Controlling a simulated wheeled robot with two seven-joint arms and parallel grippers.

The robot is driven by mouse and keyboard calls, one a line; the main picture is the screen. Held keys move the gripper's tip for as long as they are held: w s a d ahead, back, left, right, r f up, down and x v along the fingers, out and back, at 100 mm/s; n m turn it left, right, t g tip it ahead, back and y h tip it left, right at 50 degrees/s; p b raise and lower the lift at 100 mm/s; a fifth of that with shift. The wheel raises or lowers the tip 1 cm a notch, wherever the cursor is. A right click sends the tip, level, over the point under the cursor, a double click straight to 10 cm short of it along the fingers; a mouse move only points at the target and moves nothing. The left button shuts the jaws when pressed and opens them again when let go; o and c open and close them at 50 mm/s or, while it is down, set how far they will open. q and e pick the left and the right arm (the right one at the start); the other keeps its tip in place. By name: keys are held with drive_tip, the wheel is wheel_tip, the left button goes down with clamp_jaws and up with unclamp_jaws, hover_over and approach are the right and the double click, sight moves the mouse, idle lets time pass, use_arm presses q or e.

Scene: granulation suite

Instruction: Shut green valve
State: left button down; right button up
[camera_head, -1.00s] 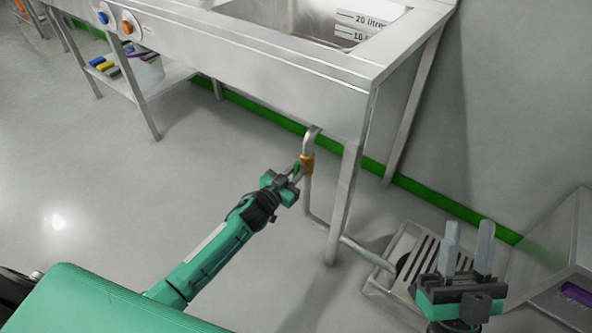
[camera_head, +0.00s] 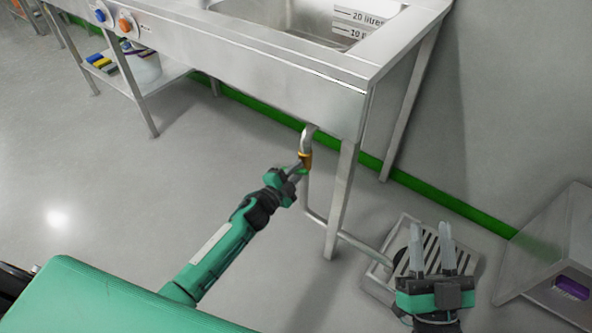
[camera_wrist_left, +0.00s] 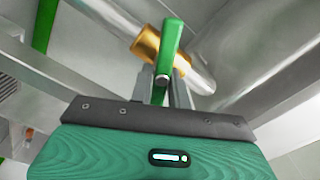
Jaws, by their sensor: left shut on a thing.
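The green valve's lever (camera_wrist_left: 171,45) lies between the fingers of my left gripper (camera_wrist_left: 161,85) in the left wrist view. Its brass body (camera_wrist_left: 147,44) sits on the steel drain pipe (camera_wrist_left: 118,22), and the lever points across the pipe there. In the head view the brass body (camera_head: 305,160) is on the pipe (camera_head: 308,140) under the sink, with my left gripper (camera_head: 299,172) shut at it; the lever is mostly hidden there. My right gripper (camera_head: 432,261) is open and empty, at the lower right in front of the floor drain.
The steel sink bench (camera_head: 270,70) stands above the valve, with one leg (camera_head: 341,200) just right of the pipe. A slatted floor drain (camera_head: 466,262) lies at the pipe's lower end. A steel box (camera_head: 553,250) stands at the right. The floor to the left is clear.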

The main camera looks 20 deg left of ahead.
use_arm(q)
drive_tip(key=shift+f+m, duration=0.15)
drive_tip(key=shift+m, duration=0.75)
drive_tip(key=shift+f+m+b, duration=0.1)
drive_tip(key=shift+m+b, duration=0.2)
drive_tip(key=shift+m, duration=1.7)
use_arm(e)
drive_tip(key=shift+s+d+r+t, duration=0.25)
drive_tip(key=shift+r+t, duration=0.3)
drive_tip(key=shift+r, duration=0.2)
drive_tip(key=shift+s+d+r+t, duration=0.2)
drive_tip(key=shift+d+r+t, duration=0.1)
drive_tip(key=shift+r+t, duration=0.35)
drive_tip(key=shift+s+d+r+t, duration=0.25)
drive_tip(key=shift+r+t, duration=0.25)
drive_tip(key=shift+r, duration=0.3)
use_arm(q)
drive_tip(key=shift+f, duration=0.1)
drive_tip(key=c, duration=1.3)
unclamp_jaws()
drive_tip(key=shift+c, duration=0.2)
drive_tip(key=shift+s, duration=0.15)
use_arm(e)
drive_tip(key=shift+r, duration=0.1)
